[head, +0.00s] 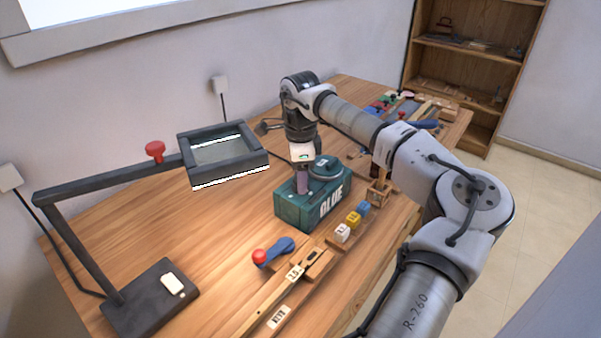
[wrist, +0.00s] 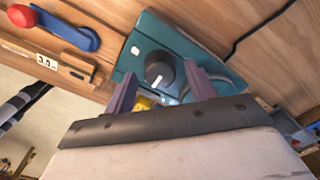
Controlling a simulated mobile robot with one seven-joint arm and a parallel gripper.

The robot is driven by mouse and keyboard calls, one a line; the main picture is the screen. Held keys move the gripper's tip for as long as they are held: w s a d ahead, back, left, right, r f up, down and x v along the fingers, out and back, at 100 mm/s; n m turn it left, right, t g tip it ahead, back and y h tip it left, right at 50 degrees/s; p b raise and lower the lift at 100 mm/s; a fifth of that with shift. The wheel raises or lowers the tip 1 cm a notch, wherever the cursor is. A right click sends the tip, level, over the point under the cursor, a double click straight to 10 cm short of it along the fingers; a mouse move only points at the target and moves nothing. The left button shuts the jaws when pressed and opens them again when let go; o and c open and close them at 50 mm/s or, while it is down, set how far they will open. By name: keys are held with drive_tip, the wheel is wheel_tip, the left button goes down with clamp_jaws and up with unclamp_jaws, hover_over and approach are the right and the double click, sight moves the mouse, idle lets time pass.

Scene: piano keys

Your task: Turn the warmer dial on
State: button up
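The warmer is a teal box (head: 290,211) marked "GLUE" that stands on the wooden table. The teal box also fills the middle of the wrist view (wrist: 146,38). Its dial (wrist: 159,68) is a round dark knob with a white mark, seen between my fingers in the wrist view. My gripper (head: 303,184) points down at the box, and its purple fingers (wrist: 163,92) stand apart on either side of the dial. I cannot tell whether they touch it. In the head view my gripper hides the dial.
A lamp (head: 88,245) with a rectangular head stands at left. A blue tool with a red ball (head: 274,252) and a wooden rail (head: 268,300) lie in front of the box. Small blocks (head: 353,220) sit at its right. Tools crowd the table's far end.

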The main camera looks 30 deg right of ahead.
drive_tip(key=c, duration=0.9)
drive_tip(key=shift+c, duration=0.2)
drive_tip(key=m+b, duration=0.1)
drive_tip(key=m, duration=0.3)
drive_tip(key=m+b, duration=0.1)
drive_tip(key=m, duration=0.3)
drive_tip(key=shift+m+b, duration=0.3)
drive_tip(key=shift+b, duration=0.1)
drive_tip(key=m+b, duration=0.1)
drive_tip(key=m, duration=0.3)
drive_tip(key=m+b, duration=0.1)
drive_tip(key=m, duration=0.4)
drive_tip(key=shift+m, duration=0.3)
